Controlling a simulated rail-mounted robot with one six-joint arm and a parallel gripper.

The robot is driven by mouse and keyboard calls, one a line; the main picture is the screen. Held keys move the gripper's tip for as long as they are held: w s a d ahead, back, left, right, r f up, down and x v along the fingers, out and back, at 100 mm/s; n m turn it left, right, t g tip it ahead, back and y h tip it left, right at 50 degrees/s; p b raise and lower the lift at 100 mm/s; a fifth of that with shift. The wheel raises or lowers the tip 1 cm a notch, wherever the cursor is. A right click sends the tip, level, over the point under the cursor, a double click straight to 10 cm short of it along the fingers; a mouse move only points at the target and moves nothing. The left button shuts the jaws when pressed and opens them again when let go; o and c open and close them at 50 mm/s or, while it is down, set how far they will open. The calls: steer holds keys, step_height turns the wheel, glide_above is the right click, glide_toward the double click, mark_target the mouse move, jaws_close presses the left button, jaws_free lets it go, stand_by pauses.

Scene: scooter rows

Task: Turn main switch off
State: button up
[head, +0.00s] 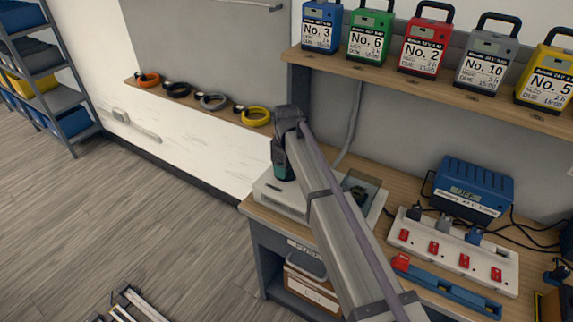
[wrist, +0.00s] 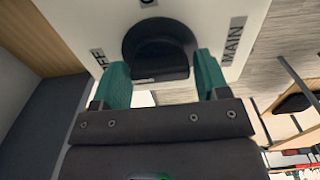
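The main switch is a round black knob (wrist: 158,38) with a raised grip bar, set in a white panel (wrist: 215,14). In the wrist view the panel reads MAIN at right and a partly cut-off OFF at left. My gripper (wrist: 164,74) has its two teal fingers spread, one on each side of the knob's grip bar. Whether they touch it cannot be told. In the head view my gripper (head: 284,172) is at the white box (head: 279,205) on the bench's left end; my arm hides the knob there.
A shelf (head: 420,82) above holds several numbered packs. Colored rings lie on a wall ledge (head: 205,105).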

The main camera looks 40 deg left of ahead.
steer(key=shift+o, duration=1.4)
steer(key=shift+r, duration=0.1)
step_height(320, 180, up, 11)
steer(key=p, duration=1.1)
steer(key=shift+f, duration=0.2)
